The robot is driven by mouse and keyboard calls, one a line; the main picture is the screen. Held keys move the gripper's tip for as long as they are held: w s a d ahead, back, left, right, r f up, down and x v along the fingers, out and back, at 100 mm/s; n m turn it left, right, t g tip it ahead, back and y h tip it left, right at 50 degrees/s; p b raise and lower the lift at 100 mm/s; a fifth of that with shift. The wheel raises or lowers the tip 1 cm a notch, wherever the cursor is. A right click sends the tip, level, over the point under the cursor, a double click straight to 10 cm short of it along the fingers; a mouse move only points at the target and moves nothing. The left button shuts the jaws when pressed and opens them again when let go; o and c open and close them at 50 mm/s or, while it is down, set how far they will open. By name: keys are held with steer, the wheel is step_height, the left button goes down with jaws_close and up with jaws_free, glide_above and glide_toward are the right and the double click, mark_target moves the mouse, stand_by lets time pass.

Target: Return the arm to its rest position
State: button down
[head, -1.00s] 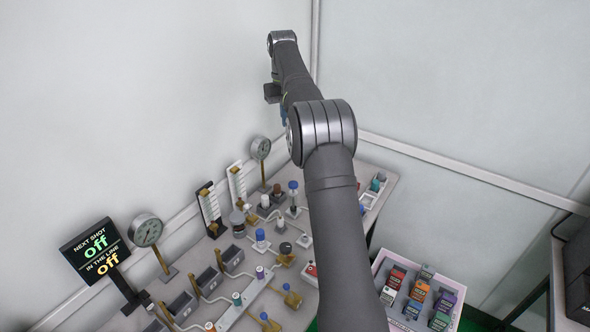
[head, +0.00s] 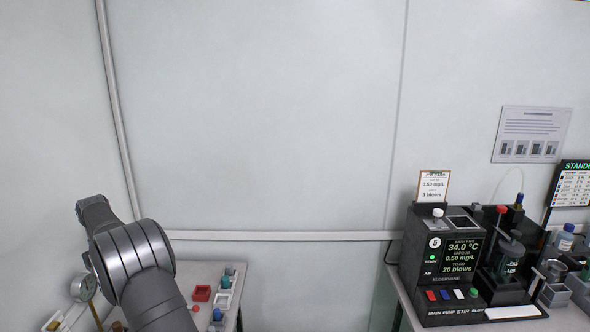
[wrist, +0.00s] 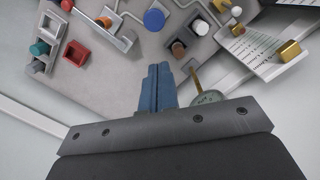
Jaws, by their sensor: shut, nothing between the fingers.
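My gripper (wrist: 158,88) shows in the wrist view as two blue fingers pressed together, with nothing between them. It is above the grey bench (wrist: 105,75) that carries several small fittings, and touches none that I can make out. In the head view my arm is at the lower left, and the gripper itself is hidden behind my arm links.
A round gauge (head: 83,287) stands by the arm at the lower left, and shows near the fingers in the wrist view (wrist: 208,98). A red tray (head: 201,293) lies on the bench. A black instrument with a screen (head: 459,257) stands on another bench at right. The wall between is bare.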

step_height(320, 180, down, 6)
steer(key=shift+s+d, duration=0.15)
steer(key=shift+d, duration=0.1)
step_height(320, 180, up, 17)
steer(key=w+a, duration=0.1)
steer(key=s+d+f, duration=0.1)
steer(key=f, duration=0.4)
steer(key=s+d+f, duration=0.1)
steer(key=f, duration=0.4)
steer(key=d+f, duration=0.1)
steer(key=f, duration=0.4)
steer(key=shift+s+d+f, duration=0.3)
steer(key=shift+s+f, duration=0.1)
step_height(320, 180, up, 10)
steer(key=shift+w+a+r, duration=0.2)
steer(key=shift+a, duration=0.1)
steer(key=shift+n, duration=0.3)
